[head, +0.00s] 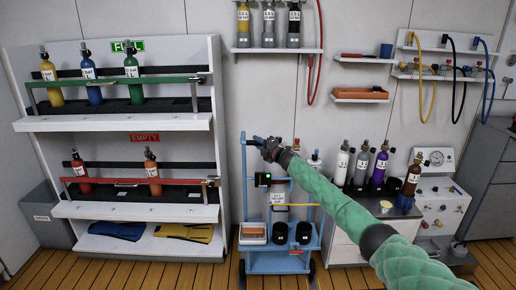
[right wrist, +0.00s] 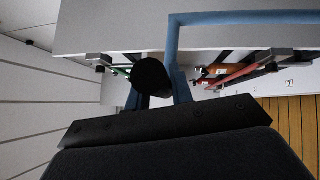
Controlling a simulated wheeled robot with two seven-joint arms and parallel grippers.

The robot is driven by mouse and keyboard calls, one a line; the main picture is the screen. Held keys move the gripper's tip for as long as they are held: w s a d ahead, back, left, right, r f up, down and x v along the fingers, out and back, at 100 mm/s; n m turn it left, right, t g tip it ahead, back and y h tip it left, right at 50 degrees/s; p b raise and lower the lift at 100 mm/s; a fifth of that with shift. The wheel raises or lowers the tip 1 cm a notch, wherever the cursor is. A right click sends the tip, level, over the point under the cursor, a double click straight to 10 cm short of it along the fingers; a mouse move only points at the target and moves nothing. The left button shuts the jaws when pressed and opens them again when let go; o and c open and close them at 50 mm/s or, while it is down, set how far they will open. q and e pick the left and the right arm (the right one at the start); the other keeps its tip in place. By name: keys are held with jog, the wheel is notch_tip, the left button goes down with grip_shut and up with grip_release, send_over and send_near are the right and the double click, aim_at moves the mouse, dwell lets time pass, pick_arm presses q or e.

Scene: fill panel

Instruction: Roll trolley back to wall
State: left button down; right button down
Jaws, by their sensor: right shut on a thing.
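The blue trolley (head: 262,264) stands upright on the wooden floor, between the white bottle rack and the bench, with the wall behind it. The handle's blue tube (right wrist: 240,18) also shows in the right wrist view, with a black rounded end close ahead of the gripper. The jaws' contact is mostly hidden. My left gripper is not in view.
The white bottle rack (head: 120,122) stands close on the trolley's left. A bench (head: 346,250) with several bottles is close on its right, partly behind my arm. Wall shelves (head: 277,50) hang above. Wooden floor (head: 130,274) is clear in front.

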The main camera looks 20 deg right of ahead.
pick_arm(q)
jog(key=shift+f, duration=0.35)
pick_arm(e)
jog(key=shift+w+d, duration=0.1)
jog(key=shift+d, duration=0.05)
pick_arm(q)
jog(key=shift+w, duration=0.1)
pick_arm(e)
jog(key=shift+r, duration=0.1)
jog(key=c, duration=1.6)
grip_release()
jog(key=o, duration=0.4)
jog(key=shift+w, duration=0.15)
jog(key=shift+c, duration=0.2)
jog(key=shift+f, duration=0.2)
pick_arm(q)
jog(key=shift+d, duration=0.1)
